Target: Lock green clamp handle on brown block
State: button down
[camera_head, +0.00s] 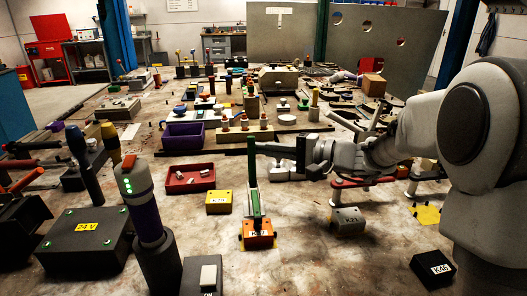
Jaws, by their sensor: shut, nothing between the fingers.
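The green clamp handle (254,185) stands nearly upright near the middle of the bench, a long thin lever. Its foot is at a small orange-brown block (258,236) with a white label, partly legible. My gripper (262,147) reaches in from the right, with its thin fingers level and shut with nothing between them. The fingertips are beside the upper part of the green handle. I cannot tell whether they touch it.
A yellow block (219,202) and a red tray (190,179) of small parts lie left of the handle. A grey block (348,221) stands to its right, and a black labelled block (433,268) farther right. A purple-and-grey tool (142,205) stands at front left. Bench in front is mostly clear.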

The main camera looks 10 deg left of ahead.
jog(key=shift+s+d+f+b, duration=0.15)
jog(key=shift+s+d+b, duration=0.05)
jog(key=shift+s+b, duration=0.5)
jog(key=shift+s+r, duration=0.25)
jog(key=shift+s, duration=0.05)
jog(key=shift+d, duration=0.15)
